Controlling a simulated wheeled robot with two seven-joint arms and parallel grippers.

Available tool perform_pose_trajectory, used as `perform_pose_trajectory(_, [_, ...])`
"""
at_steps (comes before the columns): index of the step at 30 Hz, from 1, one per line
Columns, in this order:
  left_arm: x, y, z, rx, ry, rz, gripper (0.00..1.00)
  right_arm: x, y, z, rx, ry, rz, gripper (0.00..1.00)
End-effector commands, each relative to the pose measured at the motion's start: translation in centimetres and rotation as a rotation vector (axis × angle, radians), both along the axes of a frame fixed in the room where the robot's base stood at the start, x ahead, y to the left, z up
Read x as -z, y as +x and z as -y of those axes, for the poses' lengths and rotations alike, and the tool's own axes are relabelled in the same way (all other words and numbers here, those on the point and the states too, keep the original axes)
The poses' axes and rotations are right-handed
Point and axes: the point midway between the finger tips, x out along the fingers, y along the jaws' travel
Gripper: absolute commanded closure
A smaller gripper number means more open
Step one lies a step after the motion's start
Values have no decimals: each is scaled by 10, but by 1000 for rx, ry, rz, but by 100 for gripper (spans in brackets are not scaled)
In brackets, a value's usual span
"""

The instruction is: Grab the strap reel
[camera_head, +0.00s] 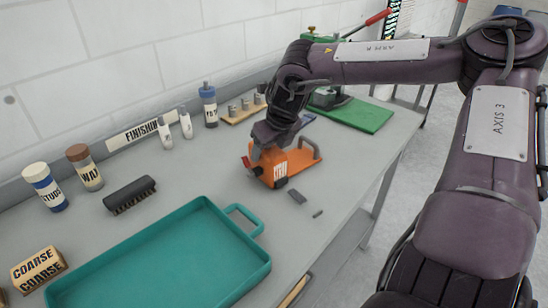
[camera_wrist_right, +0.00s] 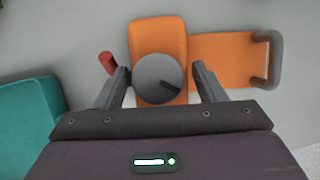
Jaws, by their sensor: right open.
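An orange device (camera_head: 303,160), which I take to be the strap reel, lies on the grey bench right of the teal tray. In the right wrist view the orange body (camera_wrist_right: 230,62) carries a round dark grey knob (camera_wrist_right: 158,78). My right gripper (camera_head: 265,150) is over its left part. In the wrist view, the open fingers (camera_wrist_right: 162,74) stand either side of the knob; contact is unclear. My left gripper is not in view.
The teal tray (camera_head: 212,292) fills the front left.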

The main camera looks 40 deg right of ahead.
Motion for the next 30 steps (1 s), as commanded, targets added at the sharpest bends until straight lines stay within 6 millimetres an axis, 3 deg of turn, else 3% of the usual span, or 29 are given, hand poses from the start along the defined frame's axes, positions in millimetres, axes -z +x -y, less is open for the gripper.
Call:
perform_pose_trajectory(10, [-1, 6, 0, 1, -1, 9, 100, 7, 3, 0, 0, -1, 1, 36])
perform_pose_trajectory(25, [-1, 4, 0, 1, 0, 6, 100, 7, 3, 0, 0, -1, 0, 100])
perform_pose_trajectory(30, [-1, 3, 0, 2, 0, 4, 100, 6, 4, 0, -1, -2, 4, 100])
